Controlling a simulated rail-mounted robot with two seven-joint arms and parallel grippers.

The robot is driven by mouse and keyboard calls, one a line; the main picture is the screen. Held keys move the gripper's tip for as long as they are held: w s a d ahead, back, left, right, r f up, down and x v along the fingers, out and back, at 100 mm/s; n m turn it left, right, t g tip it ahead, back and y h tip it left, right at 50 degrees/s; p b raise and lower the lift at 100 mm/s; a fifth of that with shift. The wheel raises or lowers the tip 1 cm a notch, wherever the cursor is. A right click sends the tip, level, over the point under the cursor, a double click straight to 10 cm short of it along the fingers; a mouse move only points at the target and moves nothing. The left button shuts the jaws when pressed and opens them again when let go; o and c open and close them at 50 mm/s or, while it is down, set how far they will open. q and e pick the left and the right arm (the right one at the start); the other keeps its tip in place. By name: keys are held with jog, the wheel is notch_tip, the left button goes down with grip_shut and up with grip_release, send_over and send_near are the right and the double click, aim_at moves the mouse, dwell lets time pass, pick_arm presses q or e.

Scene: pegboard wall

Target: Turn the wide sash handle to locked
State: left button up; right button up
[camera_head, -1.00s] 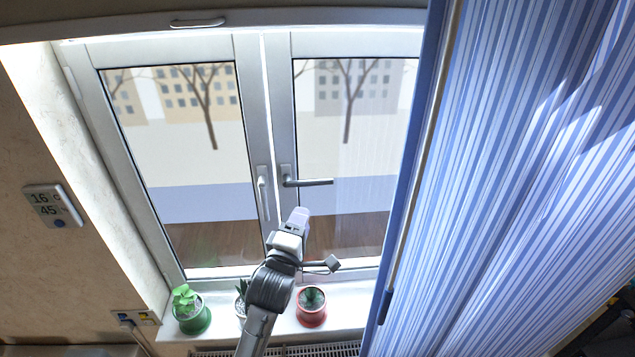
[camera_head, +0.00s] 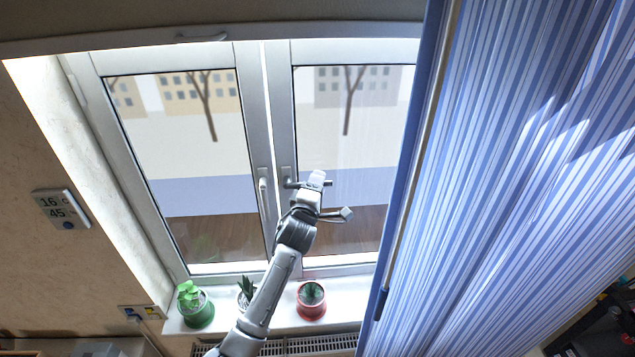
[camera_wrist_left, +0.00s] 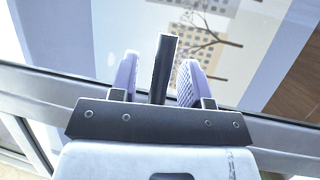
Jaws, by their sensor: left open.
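The right sash handle (camera_head: 289,184) is a dark lever at the middle of the window, pointing horizontally to the right; I take it for the wide sash's handle. My left gripper (camera_head: 317,176) is over its outer part, hiding some of the lever. In the left wrist view the dark handle (camera_wrist_left: 162,75) stands between the two pale fingers of my open left gripper (camera_wrist_left: 158,66), with gaps visible on both sides. The left sash handle (camera_head: 264,190) is pale and hangs vertical. My right gripper is not in view.
A blue striped curtain (camera_head: 520,180) covers the window's right side, with a pole along its edge. Potted plants stand on the sill, including a green pot (camera_head: 198,314) and a red pot (camera_head: 311,303).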

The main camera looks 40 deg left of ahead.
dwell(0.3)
pick_arm(q)
grip_shut()
dwell(0.4)
